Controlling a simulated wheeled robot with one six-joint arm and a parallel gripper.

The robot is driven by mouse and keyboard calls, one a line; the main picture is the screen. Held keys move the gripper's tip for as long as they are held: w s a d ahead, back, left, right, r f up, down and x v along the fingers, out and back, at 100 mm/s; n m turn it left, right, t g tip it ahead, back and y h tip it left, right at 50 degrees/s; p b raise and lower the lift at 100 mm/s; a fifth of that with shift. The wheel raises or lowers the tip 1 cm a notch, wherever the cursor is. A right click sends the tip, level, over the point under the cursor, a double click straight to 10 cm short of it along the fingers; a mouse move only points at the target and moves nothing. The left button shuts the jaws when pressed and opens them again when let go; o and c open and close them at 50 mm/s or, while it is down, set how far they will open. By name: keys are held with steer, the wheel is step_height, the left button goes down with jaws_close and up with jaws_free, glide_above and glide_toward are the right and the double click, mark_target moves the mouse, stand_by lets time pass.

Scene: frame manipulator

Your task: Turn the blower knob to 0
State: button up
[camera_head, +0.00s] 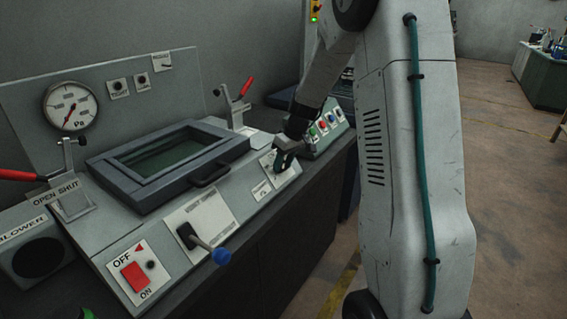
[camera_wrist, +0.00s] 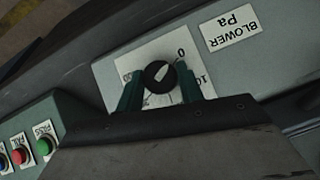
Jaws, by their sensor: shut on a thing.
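The blower knob (camera_wrist: 160,75) is a round black knob with a pale pointer mark, on a white dial plate (camera_wrist: 125,55) in the wrist view. A "0" is printed just above and right of it, and a "10" further right. The pale mark slants up and right, but its exact setting is hard to tell. A label reading "BLOWER Pa" (camera_wrist: 229,34) appears upside down at the right. My gripper (camera_wrist: 160,88) is shut on the knob, one teal finger on each side. In the head view my gripper (camera_head: 283,160) is at the panel's right end and hides the knob.
Left of my gripper are a lever with a blue tip (camera_head: 220,256), a red OFF/ON switch (camera_head: 135,276) and a framed window (camera_head: 165,155) with a handle. A gauge (camera_head: 70,106) stands behind. A button box (camera_head: 325,124) is close on the right.

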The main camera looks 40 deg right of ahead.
steer(key=o, duration=1)
steer(key=shift+s+f, duration=0.1)
steer(key=v, duration=0.7)
steer(key=shift+r, duration=0.4)
steer(key=shift+d, duration=0.1)
